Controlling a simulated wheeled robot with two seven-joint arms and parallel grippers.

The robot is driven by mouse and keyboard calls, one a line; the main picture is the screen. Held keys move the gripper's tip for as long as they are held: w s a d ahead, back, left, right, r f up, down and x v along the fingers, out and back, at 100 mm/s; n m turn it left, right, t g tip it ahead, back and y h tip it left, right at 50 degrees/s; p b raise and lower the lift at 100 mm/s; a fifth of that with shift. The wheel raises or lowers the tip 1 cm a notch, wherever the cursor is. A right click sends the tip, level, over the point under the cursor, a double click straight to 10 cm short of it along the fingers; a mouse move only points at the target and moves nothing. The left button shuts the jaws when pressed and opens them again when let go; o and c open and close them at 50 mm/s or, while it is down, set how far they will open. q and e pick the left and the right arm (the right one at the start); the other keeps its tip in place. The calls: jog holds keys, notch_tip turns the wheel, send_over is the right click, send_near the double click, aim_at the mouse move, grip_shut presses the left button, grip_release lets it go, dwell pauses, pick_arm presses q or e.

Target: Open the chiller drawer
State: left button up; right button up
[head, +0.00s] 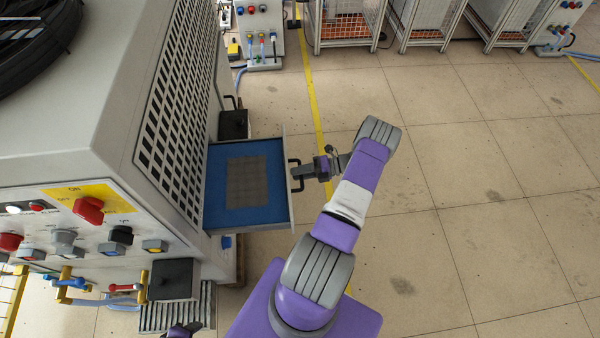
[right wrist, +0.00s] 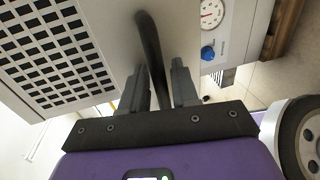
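The chiller drawer (head: 279,212) sticks out from the right side of the grey machine, so it stands open. Its inside is blue with a grey-brown patch in the middle. A black bar handle (head: 294,162) is on its outer front; it also shows in the right wrist view (right wrist: 150,45). My right gripper (head: 302,173) is at the handle. In the right wrist view its two fingers (right wrist: 159,85) lie close on either side of the bar, shut on it. A small dark and purple part of my left arm (head: 183,330) shows at the bottom edge; its fingers cannot be made out.
The machine (head: 75,120) fills the left, with a grille and a front panel of knobs (head: 88,209). A black box (head: 233,124) sits behind the drawer. The tiled floor (head: 480,200) to the right is clear. Racks (head: 345,22) stand at the back.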

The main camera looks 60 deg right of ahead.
jog(key=shift+o, duration=0.4)
jog(key=v, duration=0.7)
jog(key=shift+s+p, duration=0.25)
jog(key=shift+p, duration=0.2)
jog(key=shift+d, duration=0.15)
